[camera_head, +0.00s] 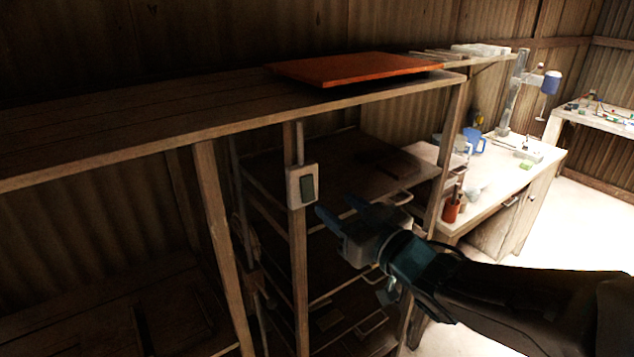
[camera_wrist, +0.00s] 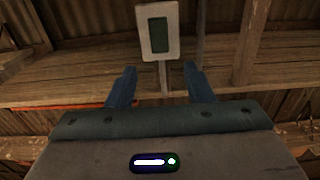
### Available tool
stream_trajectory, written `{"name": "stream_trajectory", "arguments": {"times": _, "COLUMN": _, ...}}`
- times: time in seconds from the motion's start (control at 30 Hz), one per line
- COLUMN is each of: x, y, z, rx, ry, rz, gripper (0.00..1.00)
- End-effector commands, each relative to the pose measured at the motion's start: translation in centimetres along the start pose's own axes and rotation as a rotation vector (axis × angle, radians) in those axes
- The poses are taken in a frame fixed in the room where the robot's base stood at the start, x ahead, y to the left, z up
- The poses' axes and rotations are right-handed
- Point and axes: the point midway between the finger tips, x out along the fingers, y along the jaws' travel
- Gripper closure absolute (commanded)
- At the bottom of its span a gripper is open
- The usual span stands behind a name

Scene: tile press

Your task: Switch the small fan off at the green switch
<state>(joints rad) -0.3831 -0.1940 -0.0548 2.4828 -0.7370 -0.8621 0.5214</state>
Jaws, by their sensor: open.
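A light-coloured switch box with a dark greenish rocker (camera_head: 306,189) is fixed to a wooden post of the shelf rack in the head view. It also shows at the top middle of the wrist view, where the switch (camera_wrist: 158,34) appears beyond the fingertips. My gripper (camera_head: 337,211) is just right of the switch and slightly lower, apart from it. Its two blue fingers stand apart with nothing between them, and the gripper (camera_wrist: 155,82) is open in the wrist view. I cannot make out the small fan for sure in either view.
An orange-red board (camera_head: 352,68) lies on the long wooden top shelf (camera_head: 120,130). Shelves with handled trays stand behind the post. A bench (camera_head: 540,160) with blue jugs and a reddish cup (camera_head: 451,211) is to the right. Bright floor is clear at far right.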

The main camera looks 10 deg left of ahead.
Motion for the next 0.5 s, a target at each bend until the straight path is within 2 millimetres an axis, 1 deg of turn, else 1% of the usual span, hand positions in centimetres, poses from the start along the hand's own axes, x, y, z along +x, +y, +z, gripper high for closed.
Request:
{"name": "stream_trajectory", "arguments": {"times": 0.03, "x": 0.9, "y": 0.0, "z": -0.1, "rx": 0.002, "ry": -0.003, "rz": -0.002, "gripper": 0.53}}
{"name": "stream_trajectory", "arguments": {"times": 0.1, "x": 2.0, "y": 0.0, "z": -0.1, "rx": 0.001, "ry": -0.003, "rz": -0.002, "gripper": 0.53}}
{"name": "stream_trajectory", "arguments": {"times": 0.3, "x": 5.0, "y": 0.0, "z": -0.1, "rx": 0.001, "ry": -0.003, "rz": -0.002, "gripper": 0.53}}
{"name": "stream_trajectory", "arguments": {"times": 0.5, "x": 7.2, "y": 0.0, "z": -0.1, "rx": 0.001, "ry": -0.002, "rz": -0.001, "gripper": 0.53}}
